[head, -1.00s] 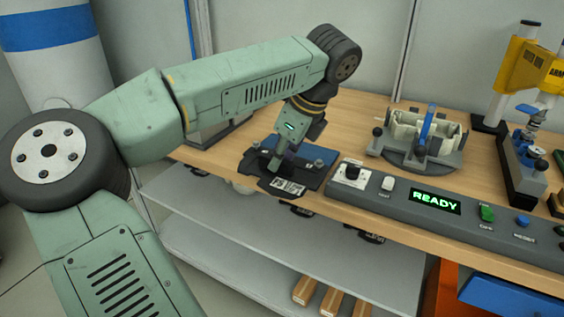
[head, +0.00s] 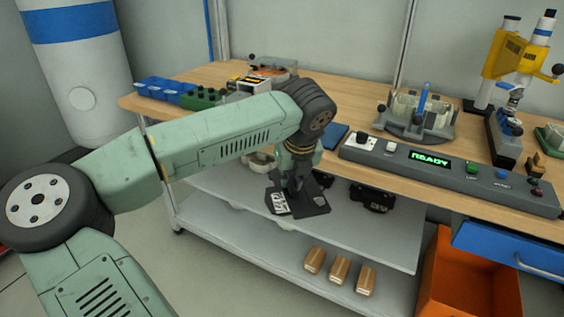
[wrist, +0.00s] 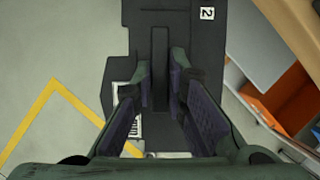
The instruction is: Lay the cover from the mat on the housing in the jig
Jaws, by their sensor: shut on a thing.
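The cover is a dark flat plate (head: 314,203) with a white printed label. My gripper (head: 296,187) is shut on it and holds it in the air in front of the bench edge, over the lower shelves. In the wrist view the cover (wrist: 124,62) has a raised rib between my gripper's fingers (wrist: 161,92), and a small white "2" tag. The blue mat (head: 335,134) lies on the bench, partly hidden behind my arm. The jig (head: 408,130) stands further right on the bench, with the pale housing (head: 403,106) in it and a blue upright part in its middle.
A control panel (head: 450,178) reading READY runs along the bench front below the jig. A yellow-topped press (head: 515,60) stands at the right. Green and blue bins (head: 200,97) are at the left. An orange bin (head: 470,280) is below the bench.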

